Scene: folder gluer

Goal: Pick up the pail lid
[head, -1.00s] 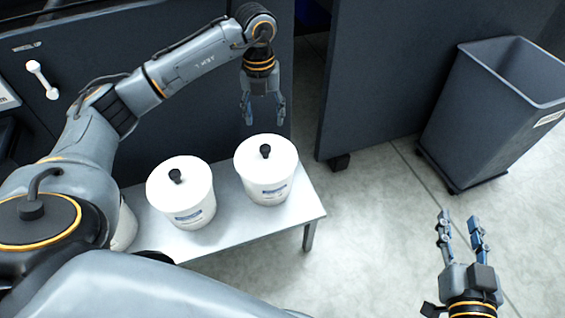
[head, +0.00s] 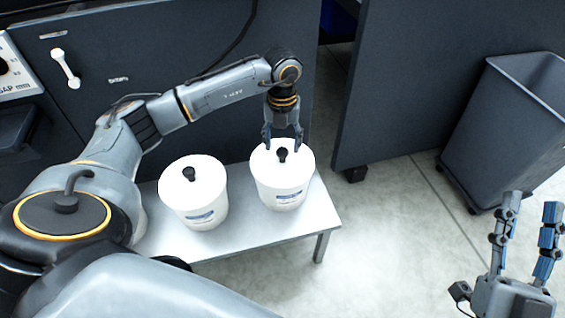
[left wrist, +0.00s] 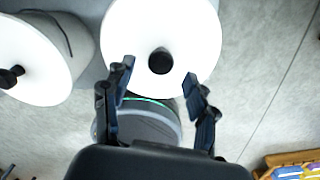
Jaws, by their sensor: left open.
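Two white pails with white lids and black knobs stand on a small table. The right pail (head: 284,194) has its lid (head: 299,166) on, with the black knob (head: 282,155) at the centre. My left gripper (head: 283,144) is open and empty above this lid, pointing down, its fingers around or just over the knob. In the left wrist view the knob (left wrist: 160,61) shows between the open fingertips (left wrist: 157,70); contact cannot be told. The left pail (head: 203,212) also has its lid (head: 205,183) on. My right gripper (head: 533,203) is open and empty at the lower right.
The white table (head: 258,225) has bare space in front of the pails. Dark machine panels stand behind. A grey bin (head: 500,125) is on the floor at the right.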

